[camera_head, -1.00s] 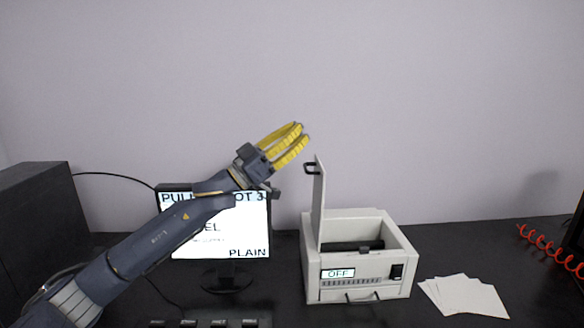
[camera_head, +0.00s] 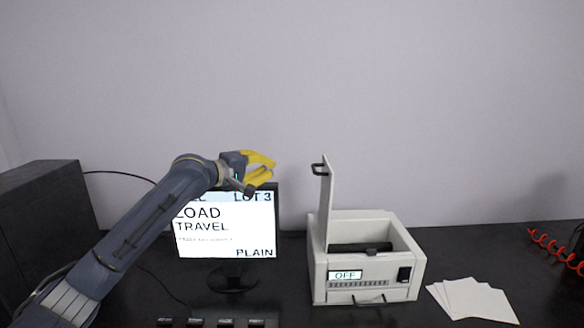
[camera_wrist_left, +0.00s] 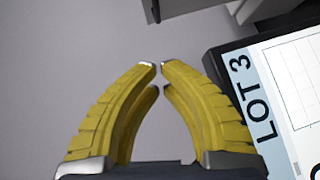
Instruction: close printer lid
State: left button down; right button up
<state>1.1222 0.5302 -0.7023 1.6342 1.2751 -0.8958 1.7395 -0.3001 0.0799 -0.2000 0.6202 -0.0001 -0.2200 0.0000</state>
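The white printer (camera_head: 368,262) stands on the dark table right of centre. Its lid (camera_head: 327,205) is raised upright on the printer's left side, with a dark handle (camera_head: 319,170) near its top. The printer's inside is exposed and its display reads OFF. My left gripper (camera_head: 274,168) is left of the lid, in front of the wall above the monitor, and apart from the lid. In the left wrist view its yellow fingertips (camera_wrist_left: 159,66) nearly meet, with nothing between them. My right gripper is not in view.
A monitor (camera_head: 225,225) stands behind my left arm, left of the printer. White paper sheets (camera_head: 472,300) lie right of the printer. A red coiled cable (camera_head: 556,247) is at the far right. A dark box (camera_head: 38,225) is at the left.

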pick_arm(q)
jog(key=s+d+x, duration=0.2)
jog(key=x, duration=1)
jog(key=shift+w+d+f, duration=0.2)
jog(key=shift+w+d, duration=0.1)
